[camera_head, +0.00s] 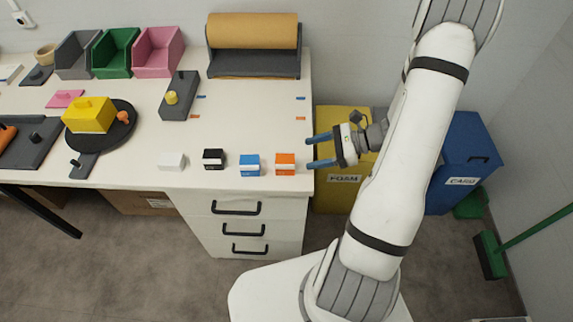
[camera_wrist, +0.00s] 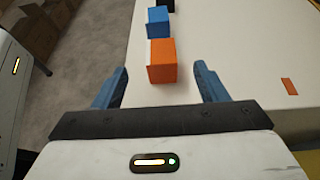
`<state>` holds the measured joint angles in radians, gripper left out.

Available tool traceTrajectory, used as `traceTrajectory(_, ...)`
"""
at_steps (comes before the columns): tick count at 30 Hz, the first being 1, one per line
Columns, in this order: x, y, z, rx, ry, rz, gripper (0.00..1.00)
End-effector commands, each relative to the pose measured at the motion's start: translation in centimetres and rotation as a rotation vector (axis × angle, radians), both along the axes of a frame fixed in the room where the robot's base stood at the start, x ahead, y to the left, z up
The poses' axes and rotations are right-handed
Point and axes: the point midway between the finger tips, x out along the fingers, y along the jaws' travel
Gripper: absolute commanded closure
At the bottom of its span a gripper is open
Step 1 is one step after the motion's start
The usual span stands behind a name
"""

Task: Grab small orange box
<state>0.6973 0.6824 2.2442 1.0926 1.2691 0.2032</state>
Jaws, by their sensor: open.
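The small orange box (camera_head: 286,164) stands near the front right corner of the white table, at the right end of a row of small boxes. In the wrist view the orange box (camera_wrist: 162,62) shows between and beyond my two blue fingers. My gripper (camera_head: 309,152) is open and empty, just right of the orange box in the head view, with its fingers pointing left toward it. In the wrist view my gripper (camera_wrist: 162,84) has a finger on each side, apart from the box.
A blue box (camera_head: 249,165), a black box (camera_head: 213,159) and a white box (camera_head: 172,161) stand left of the orange one. Behind them the white table (camera_head: 245,115) is mostly clear. A yellow bin (camera_head: 330,195) stands beside the table.

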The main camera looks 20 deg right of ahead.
Motion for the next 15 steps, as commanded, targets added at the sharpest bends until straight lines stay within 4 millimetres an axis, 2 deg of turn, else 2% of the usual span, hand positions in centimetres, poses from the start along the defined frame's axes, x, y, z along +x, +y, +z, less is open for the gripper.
traceTrajectory(15, 1.7, 5.6, -2.8, 0.005, 0.005, -0.001, 0.34)
